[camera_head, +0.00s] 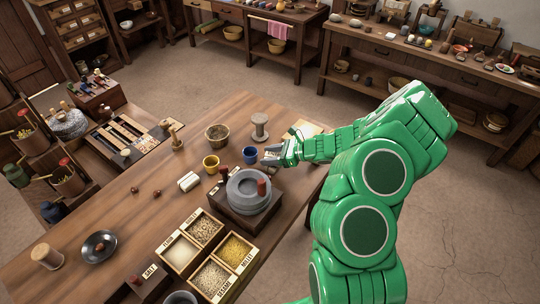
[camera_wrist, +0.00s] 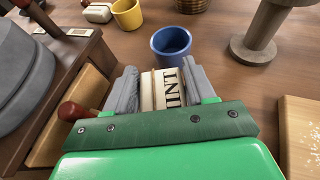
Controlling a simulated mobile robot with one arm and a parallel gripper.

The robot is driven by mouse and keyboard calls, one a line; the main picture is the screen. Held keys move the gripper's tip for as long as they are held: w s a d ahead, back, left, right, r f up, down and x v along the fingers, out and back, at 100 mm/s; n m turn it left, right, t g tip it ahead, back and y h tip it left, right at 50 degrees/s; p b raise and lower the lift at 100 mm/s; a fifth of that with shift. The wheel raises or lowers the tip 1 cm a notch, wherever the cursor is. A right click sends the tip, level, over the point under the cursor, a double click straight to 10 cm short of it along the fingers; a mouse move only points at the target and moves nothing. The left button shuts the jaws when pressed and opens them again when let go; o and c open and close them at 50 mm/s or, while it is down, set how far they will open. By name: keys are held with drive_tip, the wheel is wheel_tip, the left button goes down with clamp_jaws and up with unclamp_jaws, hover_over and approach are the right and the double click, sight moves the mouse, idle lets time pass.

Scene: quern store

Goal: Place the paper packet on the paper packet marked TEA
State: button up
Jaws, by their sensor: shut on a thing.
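My gripper (camera_head: 274,154) is over the far right part of the wooden table. In the wrist view my gripper (camera_wrist: 160,78) is shut on a cream paper packet (camera_wrist: 165,92), held between its two grey fingers. Its dark lettering is partly hidden, with "INT" readable. Another pale packet (camera_head: 188,181) lies on the table left of the grey quern. It also shows at the top left of the wrist view (camera_wrist: 98,12). Its label is too small to read, so I cannot tell whether it says TEA.
A blue cup (camera_head: 250,155), yellow cup (camera_head: 211,165) and wooden spool (camera_head: 260,127) stand nearby. A divided grain box (camera_head: 240,255) sits in front. The table's left middle is mostly clear.

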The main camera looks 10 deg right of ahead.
drive_tip(key=o, duration=1)
drive_tip(key=shift+f, duration=0.1)
